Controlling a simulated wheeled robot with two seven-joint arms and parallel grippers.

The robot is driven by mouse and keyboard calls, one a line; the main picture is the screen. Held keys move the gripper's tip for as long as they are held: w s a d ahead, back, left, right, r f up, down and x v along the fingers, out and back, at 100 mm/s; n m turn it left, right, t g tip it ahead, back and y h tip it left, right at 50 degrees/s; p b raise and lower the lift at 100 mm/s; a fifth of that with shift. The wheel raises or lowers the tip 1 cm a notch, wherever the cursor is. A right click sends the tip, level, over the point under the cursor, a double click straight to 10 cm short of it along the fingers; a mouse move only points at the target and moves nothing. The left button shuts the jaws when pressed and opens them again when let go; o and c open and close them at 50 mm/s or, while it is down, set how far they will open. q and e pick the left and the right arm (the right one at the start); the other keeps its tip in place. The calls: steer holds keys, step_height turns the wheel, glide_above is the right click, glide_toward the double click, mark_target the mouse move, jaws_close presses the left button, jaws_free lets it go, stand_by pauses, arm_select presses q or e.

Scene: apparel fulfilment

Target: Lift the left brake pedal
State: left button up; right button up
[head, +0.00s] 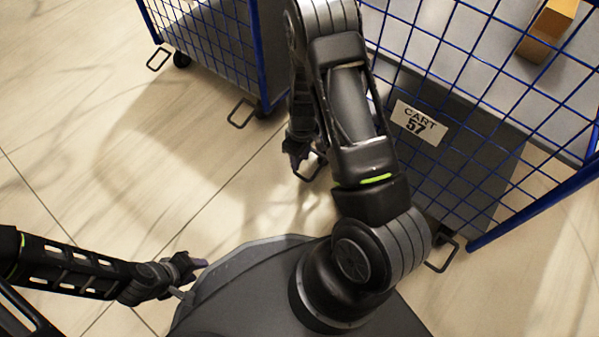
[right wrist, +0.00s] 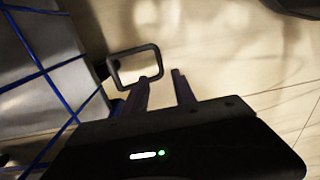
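Cart 57 (head: 421,124) stands at the right of the head view, a blue wire cart with a dark lower panel. Its left brake pedal, a dark wire loop (head: 311,173), sticks out low at its left corner, partly hidden by my right arm; the right wrist view also shows the loop (right wrist: 134,52). My right gripper (head: 299,157) is low beside this pedal. In the right wrist view its fingers (right wrist: 160,76) are apart, with the left fingertip overlapping the loop's near edge; I cannot tell if they touch. My left gripper (head: 190,277) is open and empty, far from the cart.
The right brake pedal (head: 442,254) sticks out at the cart's other near corner. A second blue cart (head: 215,40) stands at the upper left, with its own pedals (head: 241,113). A cardboard box (head: 548,30) lies inside Cart 57. The tiled floor at left is clear.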

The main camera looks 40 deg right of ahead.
mark_target(299, 175)
step_height(299, 175, down, 8)
steer(key=b, duration=0.3)
steer(key=shift+a+b, duration=0.15)
steer(key=shift+b, duration=0.25)
steer(key=shift+r, duration=0.1)
steer(key=shift+c, duration=0.3)
jaws_close()
stand_by(0.8)
